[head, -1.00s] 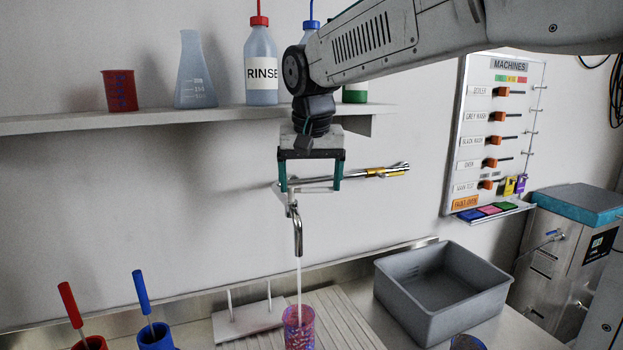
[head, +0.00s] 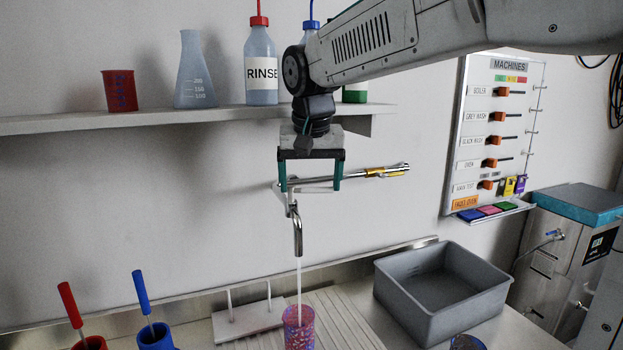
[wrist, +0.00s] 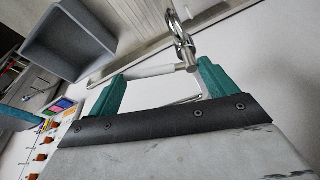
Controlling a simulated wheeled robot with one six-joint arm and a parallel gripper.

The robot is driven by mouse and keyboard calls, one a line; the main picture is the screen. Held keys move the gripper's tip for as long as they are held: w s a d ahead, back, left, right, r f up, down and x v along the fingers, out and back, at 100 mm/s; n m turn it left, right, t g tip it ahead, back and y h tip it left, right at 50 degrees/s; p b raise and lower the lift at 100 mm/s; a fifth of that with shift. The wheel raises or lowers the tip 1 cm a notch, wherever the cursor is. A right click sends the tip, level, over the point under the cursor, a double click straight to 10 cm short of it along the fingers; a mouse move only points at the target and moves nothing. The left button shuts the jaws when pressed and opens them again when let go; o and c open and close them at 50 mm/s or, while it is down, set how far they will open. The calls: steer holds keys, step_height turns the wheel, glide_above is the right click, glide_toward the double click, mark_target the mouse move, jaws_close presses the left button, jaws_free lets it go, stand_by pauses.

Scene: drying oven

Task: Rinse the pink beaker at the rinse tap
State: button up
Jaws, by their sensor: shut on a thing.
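The pink beaker (head: 299,328) stands upright on the ribbed draining surface, under the spout of the rinse tap (head: 297,232). A thin pale stream of water runs from the spout down into the beaker. Coloured specks show on the beaker's wall. My gripper (head: 311,186) is above the spout, with its teal fingers at the tap's lever (head: 325,180). In the wrist view the tap lever (wrist: 160,70) lies between the two fingers (wrist: 158,88), and the gripper is shut on it. The beaker is not visible in the wrist view.
A grey bin (head: 440,290) stands right of the beaker. A white peg stand (head: 247,318) is to its left, with red and blue containers holding brushes farther left. A wall shelf (head: 190,118) carries a red beaker, a flask and bottles behind my arm.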

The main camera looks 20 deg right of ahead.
steer(key=shift+w+d+n+y, duration=0.1)
steer(key=shift+w+n+y, duration=0.2)
steer(key=shift+n, duration=0.55)
steer(key=shift+w+d+n+y, duration=0.1)
steer(key=shift+w+n+y, duration=0.15)
steer(key=shift+n, duration=0.6)
steer(key=o, duration=0.8)
steer(key=shift+o, duration=0.2)
steer(key=shift+r, duration=0.15)
steer(key=v, duration=0.8)
steer(key=s+d+f, duration=0.1)
steer(key=s+f, duration=0.9)
steer(key=s, duration=0.4)
steer(key=s+d+f+g, duration=0.1)
steer(key=s+d+f, duration=0.1)
steer(key=s+f, duration=0.8)
steer(key=s, duration=0.3)
steer(key=shift+s+f+g, duration=0.3)
steer(key=shift+s+f, duration=0.05)
